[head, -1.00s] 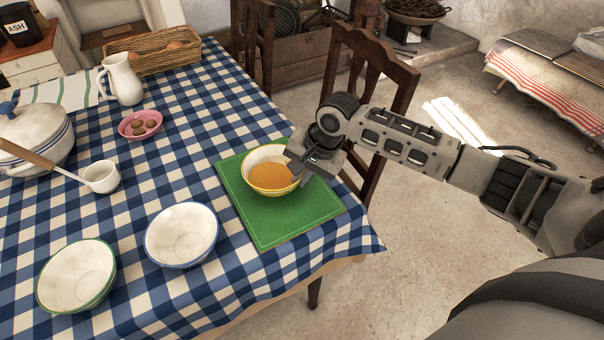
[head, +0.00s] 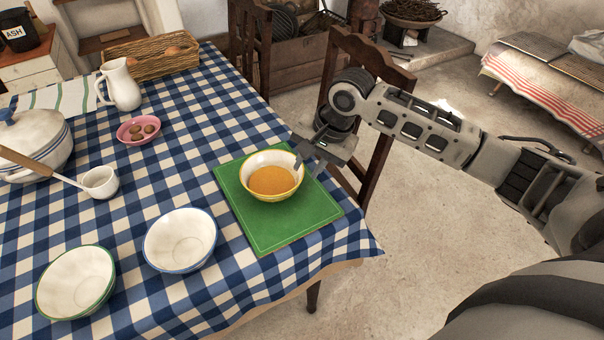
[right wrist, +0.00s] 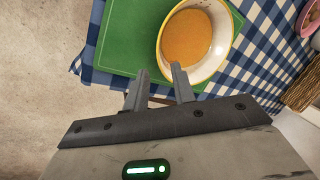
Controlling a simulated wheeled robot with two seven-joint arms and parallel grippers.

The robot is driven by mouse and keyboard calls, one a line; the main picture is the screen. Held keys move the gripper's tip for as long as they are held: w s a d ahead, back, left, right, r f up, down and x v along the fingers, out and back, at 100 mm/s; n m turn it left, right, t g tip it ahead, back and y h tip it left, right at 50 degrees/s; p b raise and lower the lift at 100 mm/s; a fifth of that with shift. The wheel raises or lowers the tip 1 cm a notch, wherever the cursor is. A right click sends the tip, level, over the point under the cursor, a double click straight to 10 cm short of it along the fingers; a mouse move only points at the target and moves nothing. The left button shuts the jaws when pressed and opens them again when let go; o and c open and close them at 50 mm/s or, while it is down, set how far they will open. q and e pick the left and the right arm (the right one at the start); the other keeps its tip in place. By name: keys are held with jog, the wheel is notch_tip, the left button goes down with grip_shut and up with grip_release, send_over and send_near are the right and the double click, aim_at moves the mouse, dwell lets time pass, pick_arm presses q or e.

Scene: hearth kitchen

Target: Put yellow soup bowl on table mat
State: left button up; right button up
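The yellow soup bowl (head: 272,179), white inside with a yellow rim and orange soup, sits upright on the green table mat (head: 285,226), towards its far part. Bowl (right wrist: 194,45) and mat (right wrist: 125,40) also show in the right wrist view. My right gripper (head: 309,160) is just right of the bowl in the head view, near its rim. In the right wrist view its two fingers (right wrist: 161,88) stand apart with nothing between them, one fingertip close to the rim. My left gripper is in neither view.
A blue-rimmed bowl (head: 180,240) and a green-rimmed bowl (head: 76,283) stand left of the mat. A pink dish (head: 138,129), a ladle cup (head: 101,182), a tureen (head: 34,146), a white jug (head: 121,86) and a basket (head: 150,54) stand farther off. A chair (head: 366,100) stands behind my right gripper.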

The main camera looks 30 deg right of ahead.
jog(key=v, duration=0.5)
jog(key=shift+s+d+r, duration=0.1)
jog(key=shift+r, duration=0.3)
jog(key=s+a+f+n, duration=0.9)
jog(key=s+a+f, duration=0.1)
jog(key=s, duration=0.1)
jog(key=s+d+f+n+h, duration=0.2)
jog(key=s+d+n, duration=0.15)
jog(key=s, duration=0.85)
jog(key=w+a+f+t+y, duration=0.2)
jog(key=w+a+f+t, duration=0.3)
jog(key=w+f+t, duration=0.2)
jog(key=shift+a, duration=0.2)
